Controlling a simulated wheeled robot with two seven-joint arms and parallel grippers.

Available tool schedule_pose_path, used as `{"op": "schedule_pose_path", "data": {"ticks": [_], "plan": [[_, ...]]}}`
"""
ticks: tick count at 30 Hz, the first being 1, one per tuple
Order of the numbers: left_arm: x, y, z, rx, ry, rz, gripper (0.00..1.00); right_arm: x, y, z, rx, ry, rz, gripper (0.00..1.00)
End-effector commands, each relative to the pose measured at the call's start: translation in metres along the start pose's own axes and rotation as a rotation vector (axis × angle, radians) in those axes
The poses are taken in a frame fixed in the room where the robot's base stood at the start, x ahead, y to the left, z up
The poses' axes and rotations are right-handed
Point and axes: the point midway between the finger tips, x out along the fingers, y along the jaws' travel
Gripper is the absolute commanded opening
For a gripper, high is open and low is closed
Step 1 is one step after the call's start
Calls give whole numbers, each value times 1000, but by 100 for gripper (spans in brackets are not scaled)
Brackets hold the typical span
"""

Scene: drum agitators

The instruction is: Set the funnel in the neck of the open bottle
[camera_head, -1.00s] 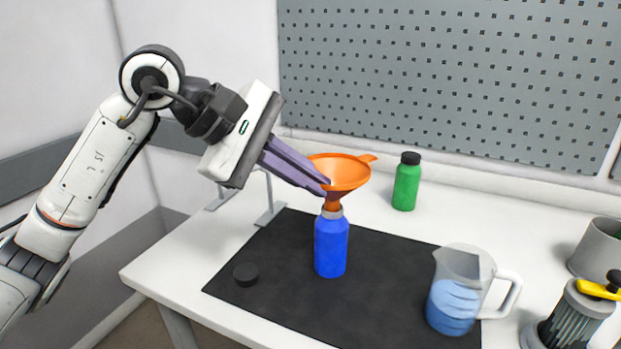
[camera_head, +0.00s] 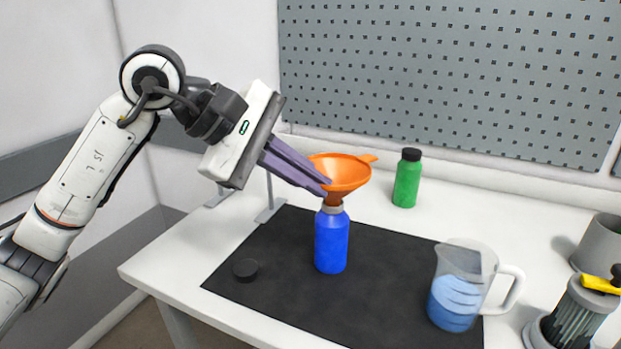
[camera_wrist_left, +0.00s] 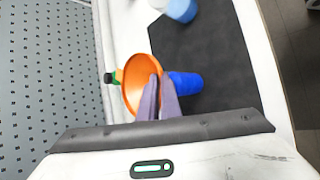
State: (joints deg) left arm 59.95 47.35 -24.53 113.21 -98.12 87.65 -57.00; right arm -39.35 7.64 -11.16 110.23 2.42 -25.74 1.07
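The orange funnel (camera_head: 345,172) is upright over the open blue bottle (camera_head: 332,242), its spout at the bottle's grey neck; how deep the spout sits is hard to tell. The bottle stands upright on the black mat (camera_head: 385,285). My left gripper (camera_head: 325,187) comes in from the upper left, its purple fingers closed on the near left side of the funnel. In the left wrist view the fingers (camera_wrist_left: 158,88) overlap the funnel (camera_wrist_left: 140,82), with the blue bottle (camera_wrist_left: 186,83) partly behind them. A black cap (camera_head: 245,270) lies on the mat. My right gripper is out of view.
A clear jug of blue liquid (camera_head: 455,302) stands at the mat's right front. A capped green bottle (camera_head: 407,180) stands behind the mat. A grey cup (camera_head: 598,243) and a yellow-topped device (camera_head: 575,315) are at right. A pegboard (camera_head: 450,70) backs the table.

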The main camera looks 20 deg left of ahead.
Motion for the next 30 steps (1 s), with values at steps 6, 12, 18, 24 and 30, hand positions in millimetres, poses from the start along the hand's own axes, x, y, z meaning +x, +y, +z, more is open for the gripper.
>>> {"op": "schedule_pose_path", "data": {"ticks": [6,12,18,24,30], "plan": [[2,-2,-1,0,0,1,0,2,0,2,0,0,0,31],[3,-3,-2,0,0,1,0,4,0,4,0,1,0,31],[4,-3,-3,0,0,1,0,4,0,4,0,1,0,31],[4,-3,-3,0,0,1,12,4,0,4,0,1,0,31],[4,-3,-3,0,0,1,25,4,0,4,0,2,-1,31]]}}
